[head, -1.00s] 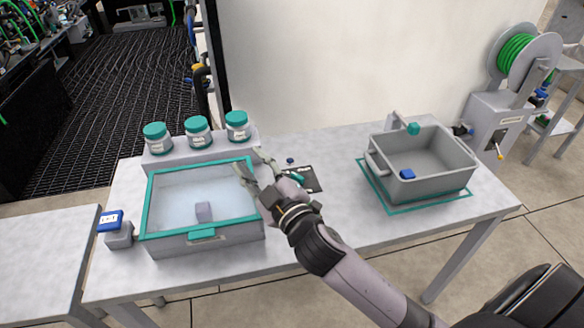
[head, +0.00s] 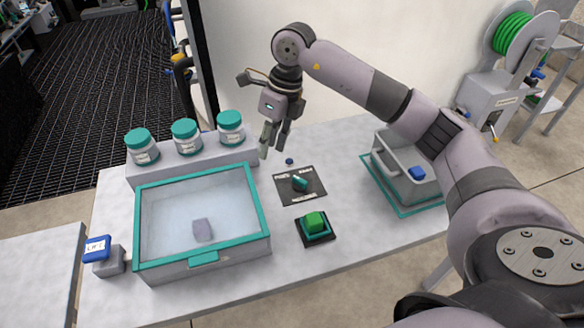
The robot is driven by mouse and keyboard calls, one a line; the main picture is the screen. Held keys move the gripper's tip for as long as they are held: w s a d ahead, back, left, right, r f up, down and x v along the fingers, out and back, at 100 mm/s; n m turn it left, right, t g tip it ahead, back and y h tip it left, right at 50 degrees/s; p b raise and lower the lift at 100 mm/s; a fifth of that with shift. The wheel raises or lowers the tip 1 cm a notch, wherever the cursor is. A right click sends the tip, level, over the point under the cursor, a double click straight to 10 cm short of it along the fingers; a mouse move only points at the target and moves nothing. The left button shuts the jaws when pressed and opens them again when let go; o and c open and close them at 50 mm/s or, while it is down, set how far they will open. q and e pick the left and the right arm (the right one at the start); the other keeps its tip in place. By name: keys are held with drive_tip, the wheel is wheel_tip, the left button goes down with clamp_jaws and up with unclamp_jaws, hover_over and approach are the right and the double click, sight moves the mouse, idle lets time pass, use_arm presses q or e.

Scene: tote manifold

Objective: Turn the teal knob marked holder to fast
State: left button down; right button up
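The teal knob (head: 300,183) sits on a dark plate (head: 313,194) with small white lettering, on the table. Its bar lies slanted, from upper left to lower right. The lettering is too small to read. My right gripper (head: 272,151) points down above and behind the plate's left edge, beside the small blue knob. Its fingers are apart with nothing between them, and it does not touch the teal knob. My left gripper is out of view.
A green button (head: 315,221) stands in front of the plate. A teal-rimmed clear-lidded box (head: 203,261) is at left, with several teal-lidded jars (head: 186,134) behind. A grey tote (head: 398,190) at right is partly hidden by my arm. A small blue knob (head: 289,162) stands behind the plate.

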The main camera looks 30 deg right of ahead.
sight(298, 178)
drive_tip(key=d+r+m+h, duration=0.1)
drive_tip(key=d+r+h, duration=0.15)
drive_tip(key=d, duration=0.45)
drive_tip(key=shift+g, duration=0.3)
wheel_tip(298, 178, down, 18)
drive_tip(key=shift+d+r+p, duration=0.15)
drive_tip(key=shift+r+p, duration=0.05)
drive_tip(key=shift+p, duration=0.5)
drive_tip(key=shift+c, duration=0.4)
clamp_jaws()
